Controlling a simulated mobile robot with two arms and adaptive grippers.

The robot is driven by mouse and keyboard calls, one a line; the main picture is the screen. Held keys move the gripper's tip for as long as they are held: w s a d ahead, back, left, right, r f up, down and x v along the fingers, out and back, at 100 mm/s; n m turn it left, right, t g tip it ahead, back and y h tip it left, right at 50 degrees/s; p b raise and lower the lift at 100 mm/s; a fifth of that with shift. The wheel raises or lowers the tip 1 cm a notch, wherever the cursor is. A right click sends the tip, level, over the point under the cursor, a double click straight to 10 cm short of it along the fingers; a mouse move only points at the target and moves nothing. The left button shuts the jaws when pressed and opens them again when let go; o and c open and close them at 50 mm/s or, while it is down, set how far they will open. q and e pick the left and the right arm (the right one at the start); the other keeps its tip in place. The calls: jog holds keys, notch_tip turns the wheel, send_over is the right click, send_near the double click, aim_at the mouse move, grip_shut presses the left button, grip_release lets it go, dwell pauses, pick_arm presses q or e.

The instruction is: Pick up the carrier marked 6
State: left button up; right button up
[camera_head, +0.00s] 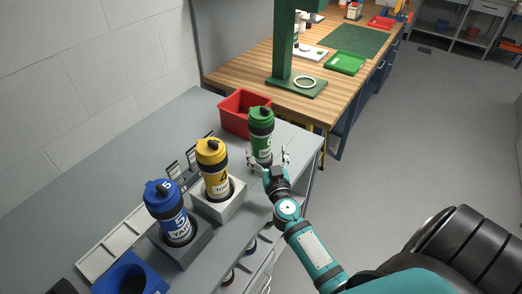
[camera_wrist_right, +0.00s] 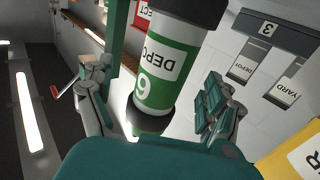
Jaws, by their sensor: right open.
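My right gripper (camera_head: 268,162) is open at the carrier's near side. In the right wrist view its fingers stand to the left and right of the carrier, with gaps visible, so it is not gripped. The carrier's foot is partly hidden by the gripper in the head view. My left gripper is not in view.
A yellow carrier marked 4 (camera_head: 213,171) and a blue carrier marked 5 (camera_head: 172,213) stand in grey holders to the left. A red bin (camera_head: 238,117) is close behind the green carrier. A wooden workbench (camera_head: 240,76) lies beyond. Floor is clear at right.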

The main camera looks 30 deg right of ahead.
aim_at(263, 148)
jog(key=shift+a+b+x, duration=0.2)
jog(key=shift+x, duration=1.15)
jog(key=shift+a+b+x, duration=0.15)
jog(key=shift+a+x, duration=0.05)
jog(key=shift+x, duration=1.2)
jog(key=shift+w+r, duration=0.1)
jog(key=shift+r, duration=0.05)
jog(key=shift+c, duration=0.5)
jog(key=shift+c, duration=1)
jog(key=c, duration=1.1)
jog(key=shift+r, duration=0.15)
jog(key=shift+c, duration=0.3)
